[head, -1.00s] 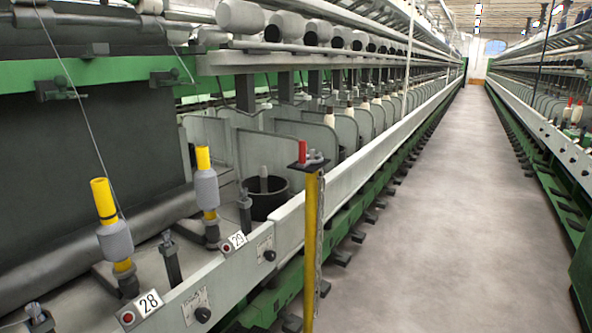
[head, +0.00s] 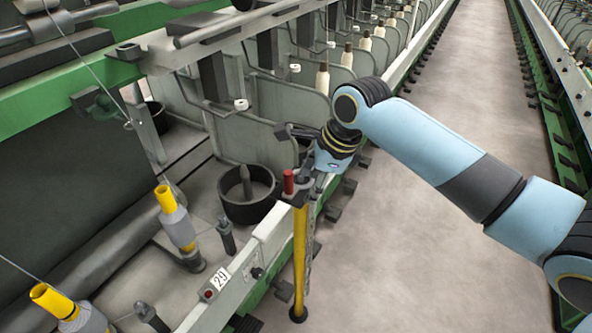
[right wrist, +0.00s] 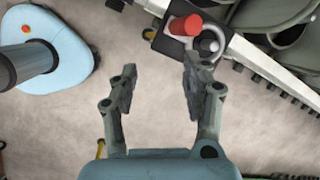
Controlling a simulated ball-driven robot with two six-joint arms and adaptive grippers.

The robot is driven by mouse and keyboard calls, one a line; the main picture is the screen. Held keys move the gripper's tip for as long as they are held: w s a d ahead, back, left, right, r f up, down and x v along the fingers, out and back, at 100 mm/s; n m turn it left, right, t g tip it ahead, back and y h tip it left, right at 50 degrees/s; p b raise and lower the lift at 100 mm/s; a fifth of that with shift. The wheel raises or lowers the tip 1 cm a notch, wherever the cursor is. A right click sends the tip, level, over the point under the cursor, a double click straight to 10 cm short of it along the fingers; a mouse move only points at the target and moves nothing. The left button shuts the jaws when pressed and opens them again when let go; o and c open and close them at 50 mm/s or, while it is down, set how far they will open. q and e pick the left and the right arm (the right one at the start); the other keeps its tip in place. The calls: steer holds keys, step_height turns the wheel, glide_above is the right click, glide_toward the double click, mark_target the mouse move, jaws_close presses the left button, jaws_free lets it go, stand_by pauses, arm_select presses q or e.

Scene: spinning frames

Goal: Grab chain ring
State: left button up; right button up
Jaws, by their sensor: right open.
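A yellow post (head: 300,245) stands at the machine's edge with a small dark plate on top. A red peg (head: 288,182) stands on the plate, and it also shows in the right wrist view (right wrist: 187,25). The grey chain ring (right wrist: 211,42) sits beside the peg. A chain (head: 309,240) hangs down along the post. My right gripper (head: 298,150) is near the post top, partly hidden by its wrist. In the right wrist view its fingers (right wrist: 160,68) are apart and empty, with the ring beyond the right fingertip. My left gripper is not in view.
The spinning machine's rail (head: 230,275) runs beside the post, with yellow-topped bobbins (head: 175,215) and a black pot (head: 246,193) on the left. Grey divider plates (head: 265,145) stand behind the post. The aisle floor (head: 410,250) on the right is clear.

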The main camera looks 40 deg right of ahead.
mark_target(289, 182)
steer(key=w+r+m+p, duration=0.1)
steer(key=w+r+m, duration=0.2)
steer(key=r+m, duration=0.25)
steer(key=shift+y, duration=0.3)
steer(key=x, duration=0.5)
steer(key=shift+w+d+r, duration=0.1)
steer(key=shift+w+d, duration=0.15)
steer(key=shift+d, duration=0.05)
steer(key=shift+s+x, duration=0.2)
steer(key=shift+x, duration=1.15)
steer(key=shift+s+x, duration=0.2)
steer(key=shift+x, duration=1.15)
steer(key=shift+a, duration=0.2)
jaws_close()
